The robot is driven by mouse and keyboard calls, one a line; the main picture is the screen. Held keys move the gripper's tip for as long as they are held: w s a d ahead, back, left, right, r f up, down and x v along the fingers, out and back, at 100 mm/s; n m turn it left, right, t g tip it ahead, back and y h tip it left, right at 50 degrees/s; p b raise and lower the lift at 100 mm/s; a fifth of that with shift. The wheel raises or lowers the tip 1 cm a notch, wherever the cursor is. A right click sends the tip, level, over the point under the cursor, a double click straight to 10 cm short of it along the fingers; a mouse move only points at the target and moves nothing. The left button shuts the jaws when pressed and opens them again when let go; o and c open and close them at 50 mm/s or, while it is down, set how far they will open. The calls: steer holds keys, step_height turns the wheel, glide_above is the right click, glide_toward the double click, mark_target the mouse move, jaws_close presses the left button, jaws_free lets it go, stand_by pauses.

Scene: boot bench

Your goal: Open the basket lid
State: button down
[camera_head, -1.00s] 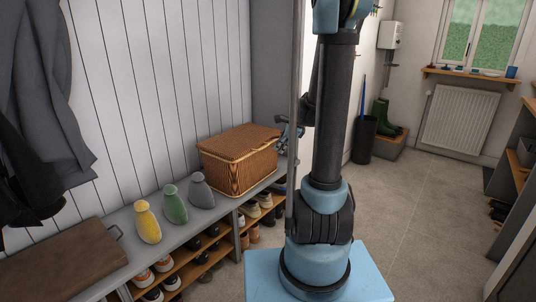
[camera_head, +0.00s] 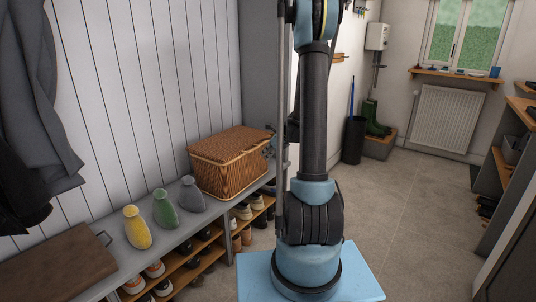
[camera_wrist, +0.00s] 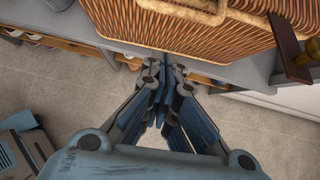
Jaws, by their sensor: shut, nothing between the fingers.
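The wicker basket (camera_head: 228,178) stands on the grey bench, with its brown lid (camera_head: 230,146) down and closed. In the wrist view the basket (camera_wrist: 190,38) fills the top, with a woven rim band and a lighter wicker loop on its near side. My gripper (camera_wrist: 165,68) is shut and empty, its fingertips together just below the basket's lower edge in the picture. I cannot tell whether they touch it. In the head view a bit of my gripper shows at the basket's right end, mostly hidden by my arm.
Shoes fill the shelves under the bench (camera_head: 118,258). In the wrist view a dark brown flat piece (camera_wrist: 287,42) is right of the basket. The floor (camera_head: 410,220) at right is clear.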

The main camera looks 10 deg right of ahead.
steer(key=x, duration=0.6)
steer(key=shift+w+a+r, duration=0.1)
steer(key=shift+a+r, duration=0.05)
steer(key=shift+r, duration=0.45)
steer(key=shift+w+a+r, duration=0.1)
steer(key=shift+w+r, duration=0.05)
steer(key=shift+r, duration=0.45)
steer(key=shift+w+a+r, duration=0.1)
steer(key=shift+a+r, duration=0.05)
steer(key=shift+r, duration=0.5)
